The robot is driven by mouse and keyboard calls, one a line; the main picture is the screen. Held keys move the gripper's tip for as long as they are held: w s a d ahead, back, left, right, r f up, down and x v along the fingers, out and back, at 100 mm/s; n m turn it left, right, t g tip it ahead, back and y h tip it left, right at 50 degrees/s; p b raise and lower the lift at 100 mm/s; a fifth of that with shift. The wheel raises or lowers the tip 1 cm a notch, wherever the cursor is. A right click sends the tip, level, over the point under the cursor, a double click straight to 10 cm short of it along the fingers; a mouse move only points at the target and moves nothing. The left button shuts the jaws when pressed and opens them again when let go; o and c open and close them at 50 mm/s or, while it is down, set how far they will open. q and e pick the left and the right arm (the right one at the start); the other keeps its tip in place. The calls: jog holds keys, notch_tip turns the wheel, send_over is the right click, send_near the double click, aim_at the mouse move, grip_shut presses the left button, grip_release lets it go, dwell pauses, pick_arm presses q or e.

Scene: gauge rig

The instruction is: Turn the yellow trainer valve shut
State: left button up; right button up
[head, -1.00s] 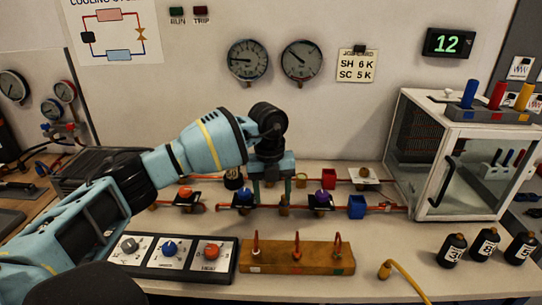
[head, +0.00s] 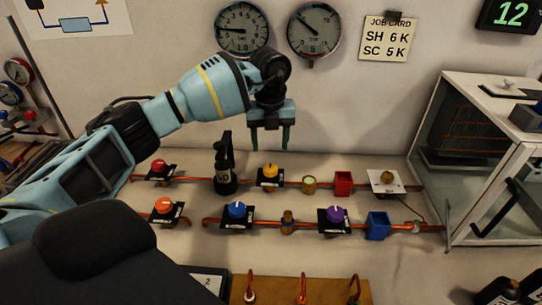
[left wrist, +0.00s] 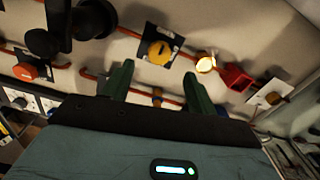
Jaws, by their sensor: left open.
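The yellow trainer valve (head: 270,171) is a round knob on a dark plate in the back pipe row. It also shows in the left wrist view (left wrist: 159,50), with a dark mark on its top. My left gripper (head: 269,145) is open and empty, fingers pointing down. In the head view its fingertips show just above the yellow knob, apart from it. In the left wrist view the fingers (left wrist: 158,82) lie either side of the knob's column, with the knob beyond the tips. My right gripper is not in view.
A black upright fitting (head: 225,172) stands left of the yellow valve. A brass fitting (head: 309,184) and a red block (head: 343,183) are to its right. Blue (head: 237,211), purple (head: 335,215) and orange (head: 165,206) knobs sit in the front row.

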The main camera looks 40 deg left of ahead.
aim_at(270, 168)
pick_arm(q)
jog(key=shift+s+d, duration=0.1)
jog(key=shift+s, duration=0.05)
jog(key=shift+s+f, duration=0.1)
jog(key=shift+f, duration=3.75)
jog(key=shift+c, duration=0.4)
jog(key=c, duration=0.9)
